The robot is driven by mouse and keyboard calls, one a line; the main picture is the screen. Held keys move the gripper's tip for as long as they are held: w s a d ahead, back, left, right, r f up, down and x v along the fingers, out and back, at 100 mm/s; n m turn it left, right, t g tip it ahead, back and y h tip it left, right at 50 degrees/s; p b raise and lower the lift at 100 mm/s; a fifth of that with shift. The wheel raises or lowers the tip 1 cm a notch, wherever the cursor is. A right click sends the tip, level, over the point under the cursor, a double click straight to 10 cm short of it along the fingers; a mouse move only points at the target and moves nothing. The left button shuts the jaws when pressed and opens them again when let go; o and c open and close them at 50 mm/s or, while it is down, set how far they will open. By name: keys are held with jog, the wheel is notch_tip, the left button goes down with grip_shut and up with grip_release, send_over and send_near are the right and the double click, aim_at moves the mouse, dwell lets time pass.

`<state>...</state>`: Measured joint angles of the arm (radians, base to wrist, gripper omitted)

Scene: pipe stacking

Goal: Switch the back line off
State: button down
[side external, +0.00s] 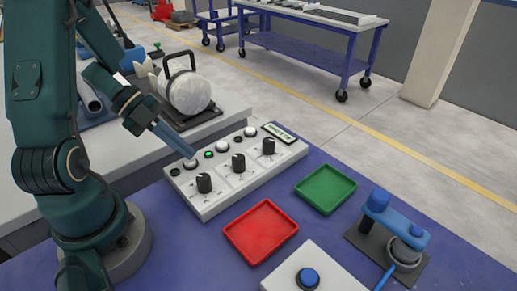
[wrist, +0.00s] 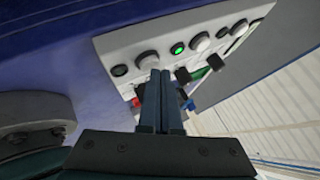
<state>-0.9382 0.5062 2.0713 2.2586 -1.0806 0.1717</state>
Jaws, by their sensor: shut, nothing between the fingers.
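The control panel (side external: 225,187) is a pale box with a row of white push buttons and small lamps behind three black knobs. The left lamp (side external: 175,171) is dark, the middle lamp (side external: 209,154) glows green, and the right lamp (wrist: 222,32) looks dark. My gripper (side external: 191,155) is shut and empty, pointing down at the left white button (side external: 190,164). In the wrist view the fingertips (wrist: 160,73) are at the near edge of that button (wrist: 148,59); I cannot tell whether they touch it. I cannot read which line each button belongs to.
A red tray (side external: 261,231) and a green tray (side external: 326,189) lie in front.

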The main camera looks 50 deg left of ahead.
notch_tip(320, 180, up, 6)
dwell(0.8)
dwell(1.1)
